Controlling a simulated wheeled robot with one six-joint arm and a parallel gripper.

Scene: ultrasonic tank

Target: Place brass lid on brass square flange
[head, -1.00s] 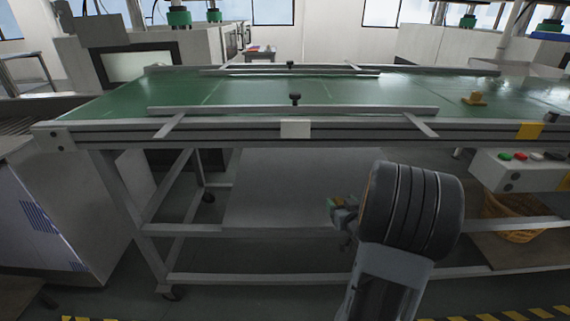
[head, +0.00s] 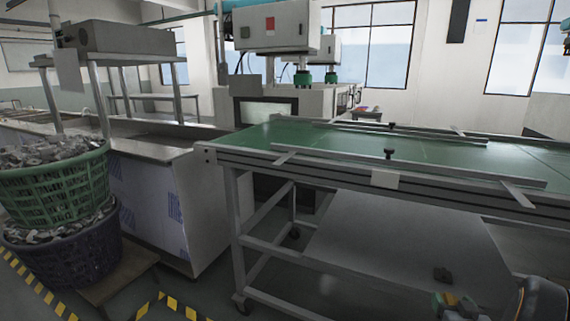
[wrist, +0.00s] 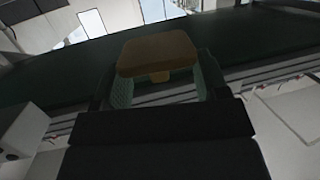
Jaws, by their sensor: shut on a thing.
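My gripper (wrist: 162,80) is shut on the brass lid (wrist: 158,50) in the wrist view. The lid is a flat, rounded, square-like plate with a small stub below it between the two greenish finger pads. In the head view my gripper (head: 450,304) shows only in part at the bottom right corner, in front of the conveyor's lower frame, with an orange-brown bit of the lid at it. The brass square flange is not seen in either current view.
A green-belted conveyor (head: 290,132) with metal side rails runs to the right. A steel cabinet (head: 155,195) stands left of it. Green (head: 60,190) and dark blue (head: 65,250) baskets of metal parts are stacked far left. Striped floor (head: 165,305) lies in front.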

